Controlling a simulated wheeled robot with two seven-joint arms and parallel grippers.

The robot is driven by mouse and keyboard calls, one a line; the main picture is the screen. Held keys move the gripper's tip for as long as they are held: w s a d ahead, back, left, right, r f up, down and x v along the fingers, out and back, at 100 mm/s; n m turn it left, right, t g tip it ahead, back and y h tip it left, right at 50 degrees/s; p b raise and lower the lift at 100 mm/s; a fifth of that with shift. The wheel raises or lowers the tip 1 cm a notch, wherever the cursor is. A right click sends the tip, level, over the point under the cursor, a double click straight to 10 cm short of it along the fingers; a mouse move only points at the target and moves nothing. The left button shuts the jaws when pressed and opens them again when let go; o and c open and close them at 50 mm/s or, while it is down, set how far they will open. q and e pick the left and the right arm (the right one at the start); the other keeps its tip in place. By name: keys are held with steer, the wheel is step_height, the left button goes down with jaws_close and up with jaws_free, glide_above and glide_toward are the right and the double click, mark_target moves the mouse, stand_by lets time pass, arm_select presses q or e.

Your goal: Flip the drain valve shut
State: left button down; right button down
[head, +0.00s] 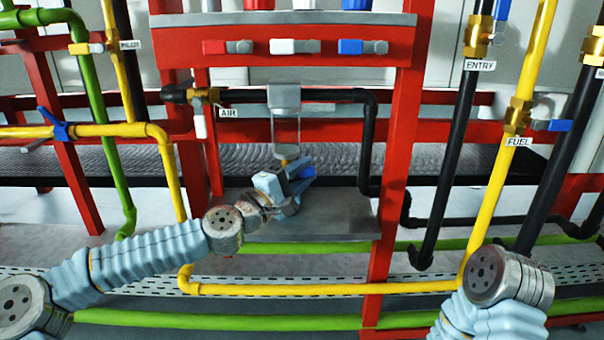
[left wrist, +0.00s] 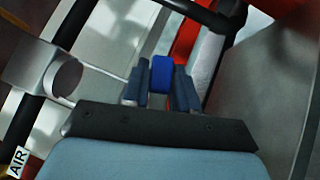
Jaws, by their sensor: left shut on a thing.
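The drain valve's blue lever (left wrist: 162,72) shows in the left wrist view between the two dark fingers of my left gripper (left wrist: 161,90), which is shut on it. In the head view, my left gripper (head: 300,178) is just below the clear bowl (head: 286,131) hanging under the grey air unit. A small brass fitting (head: 285,162) shows at the bowl's bottom. The gripper hides most of the valve, so the lever's angle to its body is hard to tell. My right arm shows at the lower right, but its gripper is out of view.
A black AIR pipe (head: 330,95) runs to the grey unit (head: 285,95) and bends down at its right. Red frame posts (head: 395,180) stand on both sides. Yellow pipe (head: 320,289) and green pipe (head: 220,320) run low in front. A grey panel (head: 345,215) lies below the gripper.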

arm_select(q)
steer(key=shift+r+m+p, duration=0.1)
steer(key=shift+m+p, duration=0.2)
steer(key=shift+p, duration=0.15)
steer(key=shift+m+g+y+p, duration=0.3)
steer(key=shift+m+g+p, duration=0.1)
steer(key=shift+g+p, duration=0.15)
steer(key=shift+d+f+m+g+y+p, duration=0.1)
steer(key=shift+f+m+g+y+p, duration=0.2)
steer(key=shift+f+m+g+p, duration=0.15)
steer(key=shift+f, duration=0.25)
steer(key=c, duration=1)
jaws_free()
steer(key=shift+o, duration=0.2)
